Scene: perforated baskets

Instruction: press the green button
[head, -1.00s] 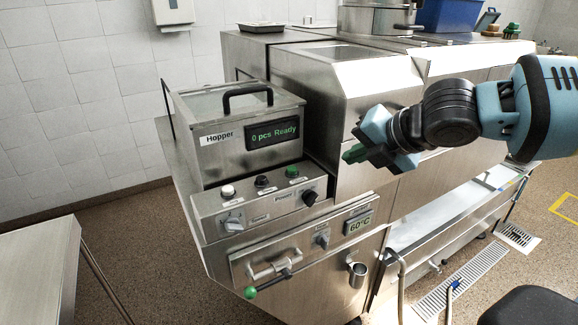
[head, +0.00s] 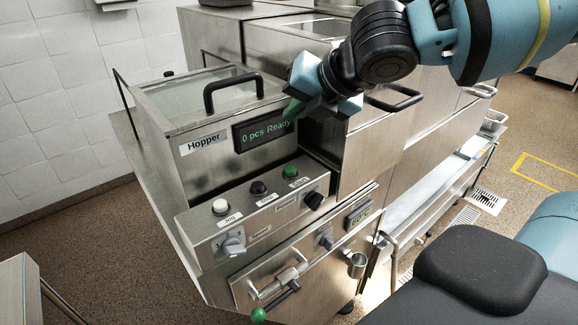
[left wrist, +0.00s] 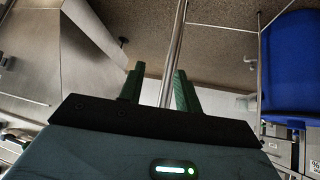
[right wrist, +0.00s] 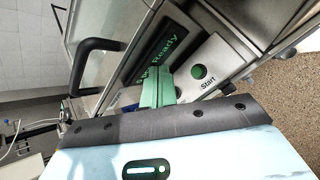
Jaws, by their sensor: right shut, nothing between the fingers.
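The green button (head: 289,171) sits at the right end of a row of buttons on the sloped metal control panel (head: 258,217), below the hopper's display. In the right wrist view the green button (right wrist: 199,71) is just right of the fingertips, above a "Start" label. My right gripper (head: 292,110) is above the panel, in front of the display's right end, and apart from the button. Its green fingers are together and empty in the right wrist view (right wrist: 158,84). My left gripper (left wrist: 158,76) has its fingers apart; a metal rail shows between them, its depth unclear.
A white button (head: 220,206) and a black button (head: 258,187) share the row. A black knob (head: 313,200) is just below right of the green button. The hopper (head: 197,143) with its black handle (head: 234,87) stands behind the panel. The display reads "0 pcs Ready".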

